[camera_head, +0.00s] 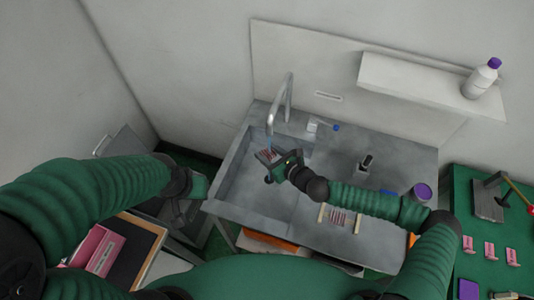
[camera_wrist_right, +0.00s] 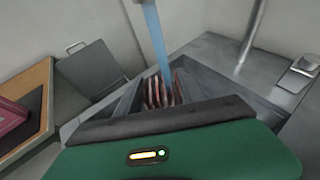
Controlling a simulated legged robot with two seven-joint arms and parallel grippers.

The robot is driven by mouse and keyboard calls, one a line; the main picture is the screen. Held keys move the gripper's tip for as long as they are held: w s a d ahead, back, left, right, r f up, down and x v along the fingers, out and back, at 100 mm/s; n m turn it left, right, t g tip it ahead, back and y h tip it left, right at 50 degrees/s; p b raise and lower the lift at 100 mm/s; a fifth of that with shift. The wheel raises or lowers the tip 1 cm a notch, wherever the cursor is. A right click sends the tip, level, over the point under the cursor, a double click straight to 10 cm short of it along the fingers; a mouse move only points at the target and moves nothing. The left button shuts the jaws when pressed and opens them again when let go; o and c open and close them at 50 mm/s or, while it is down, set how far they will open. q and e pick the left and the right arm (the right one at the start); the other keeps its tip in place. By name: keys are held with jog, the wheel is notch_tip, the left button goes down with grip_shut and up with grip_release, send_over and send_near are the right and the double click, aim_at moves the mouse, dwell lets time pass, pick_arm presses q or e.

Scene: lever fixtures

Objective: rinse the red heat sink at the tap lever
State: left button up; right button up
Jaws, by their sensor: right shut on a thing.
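The red heat sink (camera_head: 267,154) is over the sink basin (camera_head: 236,178), in the jaws of my right gripper (camera_head: 270,157). Its reddish fins (camera_wrist_right: 163,91) also show in the right wrist view, past the dark jaw edge. The curved grey tap (camera_head: 289,98) stands behind it. A blue water stream (camera_wrist_right: 154,38) runs down to the fins. A small pale fixture with a blue end (camera_head: 313,126), seemingly the tap lever, sits right of the tap. My left gripper (camera_head: 198,187) is left of the sink; its fingertips cannot be made out.
A rack with reddish strips (camera_head: 338,216) and a black fixture (camera_head: 367,162) are on the counter. A purple-topped container (camera_head: 422,192) stands at its right. A white bottle (camera_head: 482,79) stands on the wall shelf (camera_head: 420,82). A green table (camera_head: 490,240) with pink pieces is at right.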

jog(key=shift+s, duration=0.1)
jog(key=shift+d, duration=0.2)
jog(key=shift+a, duration=0.5)
pick_arm(q)
jog(key=shift+a+f, duration=0.1)
jog(key=shift+a, duration=0.35)
jog(key=shift+a, duration=0.1)
jog(key=shift+d, duration=0.3)
pick_arm(e)
jog(key=shift+d, duration=0.7)
jog(key=shift+a, duration=0.1)
